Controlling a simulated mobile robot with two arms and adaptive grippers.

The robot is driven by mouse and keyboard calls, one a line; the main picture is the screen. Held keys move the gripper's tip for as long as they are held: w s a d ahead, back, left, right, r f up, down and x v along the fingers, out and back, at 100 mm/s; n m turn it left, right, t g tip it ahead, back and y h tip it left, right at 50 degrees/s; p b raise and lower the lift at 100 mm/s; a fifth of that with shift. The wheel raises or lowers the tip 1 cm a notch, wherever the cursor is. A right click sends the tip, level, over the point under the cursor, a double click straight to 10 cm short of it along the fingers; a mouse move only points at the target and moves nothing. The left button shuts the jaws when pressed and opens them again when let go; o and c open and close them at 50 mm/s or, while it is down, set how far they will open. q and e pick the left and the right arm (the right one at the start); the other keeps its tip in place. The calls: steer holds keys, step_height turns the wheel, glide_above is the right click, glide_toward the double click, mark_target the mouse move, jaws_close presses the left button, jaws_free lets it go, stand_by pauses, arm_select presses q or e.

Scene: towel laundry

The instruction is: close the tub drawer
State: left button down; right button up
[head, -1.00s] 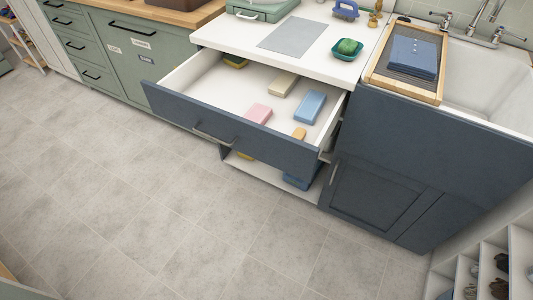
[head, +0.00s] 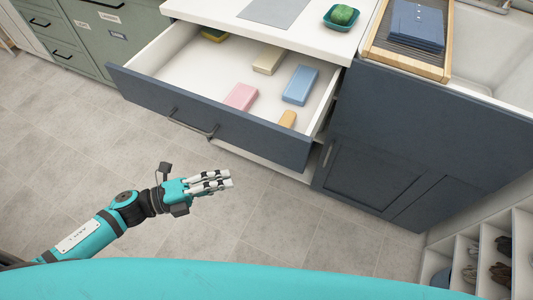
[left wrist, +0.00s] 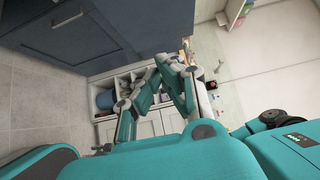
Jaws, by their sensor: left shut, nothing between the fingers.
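The tub drawer (head: 150,93) is pulled out below the white counter, with a dark blue front and a dark bar handle (head: 193,124). Inside it lie a pink block (head: 241,97), a blue block (head: 300,85), a cream block (head: 268,60), an orange block (head: 287,119) and a yellow-green item at the back left. My left gripper (head: 229,180) is shut and empty, in front of and below the drawer front, apart from the handle.
A dark blue cabinet (head: 367,170) with a sink stands right of the drawer. A wooden-framed tray (head: 448,72) with folded blue cloth rests on it. White cubbies (head: 475,245) stand at the lower right. The tiled floor before the drawer is clear.

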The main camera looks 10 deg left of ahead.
arm_select(q)
glide_toward(282, 152)
steer(key=s+d, duration=0.2)
steer(key=d, duration=0.1)
steer(key=shift+w+d, duration=0.25)
steer(key=shift+w, duration=0.45)
steer(key=shift+w+d, duration=0.25)
steer(key=shift+w, duration=0.4)
steer(key=shift+w+d, duration=0.3)
steer(key=shift+w, duration=0.4)
arm_select(e)
steer(key=shift+s+f, duration=0.15)
